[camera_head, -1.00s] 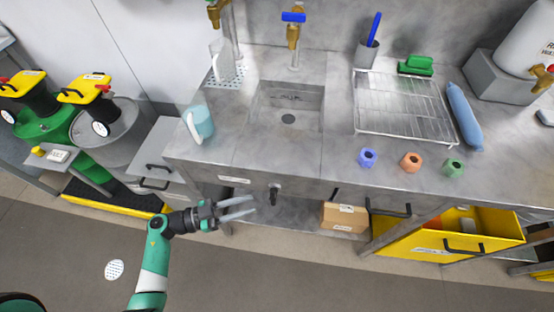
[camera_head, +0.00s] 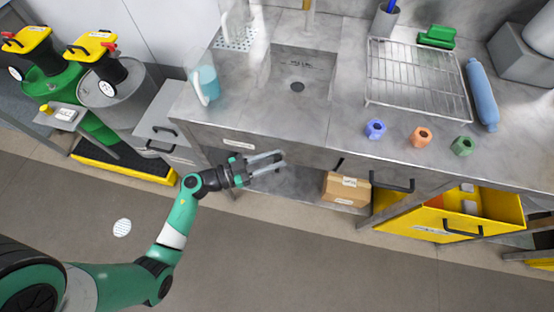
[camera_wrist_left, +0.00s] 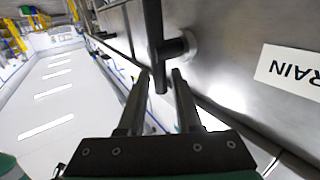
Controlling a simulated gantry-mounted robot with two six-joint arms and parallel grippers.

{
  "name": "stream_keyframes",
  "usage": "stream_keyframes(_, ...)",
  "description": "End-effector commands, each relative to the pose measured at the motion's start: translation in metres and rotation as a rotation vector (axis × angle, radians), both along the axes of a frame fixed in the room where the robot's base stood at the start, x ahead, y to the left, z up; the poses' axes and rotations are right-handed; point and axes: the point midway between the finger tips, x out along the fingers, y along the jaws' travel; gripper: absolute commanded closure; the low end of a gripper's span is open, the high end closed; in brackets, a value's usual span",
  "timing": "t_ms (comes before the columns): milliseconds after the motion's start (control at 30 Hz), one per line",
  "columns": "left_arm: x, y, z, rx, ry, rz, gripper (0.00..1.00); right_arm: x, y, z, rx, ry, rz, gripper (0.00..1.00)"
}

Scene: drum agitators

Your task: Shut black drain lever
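The black drain lever (camera_wrist_left: 154,35) sticks out from the metal front panel on a short round stem, beside a white label ending in "RAIN" (camera_wrist_left: 290,70) in the left wrist view. My left gripper (camera_wrist_left: 161,80) is open, with its two fingers apart and the lever's end between or just beyond the fingertips. I cannot tell whether they touch. In the head view, my left gripper (camera_head: 280,160) reaches the counter front below the sink (camera_head: 300,75), and mostly hides the lever. My right gripper is not in view.
A cardboard box (camera_head: 345,188) sits under the counter. A yellow drawer (camera_head: 450,212) stands open to the right. A grey cabinet with handles (camera_head: 165,125) is to the left. A jug (camera_head: 205,85), a wire rack (camera_head: 415,80) and small coloured blocks are on the counter.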

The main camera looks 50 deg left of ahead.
Motion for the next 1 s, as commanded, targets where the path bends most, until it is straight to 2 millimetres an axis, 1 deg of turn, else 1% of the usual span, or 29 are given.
stream_keyframes(33, 0.005, -0.002, -0.001, 0.002, -0.002, -0.002, 0.67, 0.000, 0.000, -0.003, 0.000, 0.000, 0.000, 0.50)
stream_keyframes(100, 0.008, -0.004, -0.001, 0.001, 0.000, -0.001, 0.67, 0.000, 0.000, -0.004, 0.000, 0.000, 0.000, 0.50)
stream_keyframes(367, 0.010, -0.004, 0.001, 0.000, 0.000, 0.001, 0.67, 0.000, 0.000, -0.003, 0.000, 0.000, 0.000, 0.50)
stream_keyframes(500, 0.010, -0.004, 0.001, 0.000, 0.000, 0.001, 0.92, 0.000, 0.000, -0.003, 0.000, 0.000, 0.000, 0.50)
stream_keyframes(533, 0.010, -0.004, 0.001, 0.000, 0.000, 0.001, 0.97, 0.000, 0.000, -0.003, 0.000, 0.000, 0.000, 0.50)
stream_keyframes(567, 0.010, -0.004, 0.001, 0.000, 0.000, 0.001, 1.00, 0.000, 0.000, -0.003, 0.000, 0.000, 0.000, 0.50)
stream_keyframes(833, 0.009, -0.004, 0.001, 0.001, 0.001, 0.001, 1.00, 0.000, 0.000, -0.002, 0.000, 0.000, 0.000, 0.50)
stream_keyframes(933, 0.010, -0.004, 0.003, 0.007, 0.006, 0.001, 1.00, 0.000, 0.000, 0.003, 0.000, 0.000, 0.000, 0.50)
stream_keyframes(1000, 0.010, -0.004, 0.005, 0.017, 0.013, 0.002, 1.00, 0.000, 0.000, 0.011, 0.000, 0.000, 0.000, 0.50)
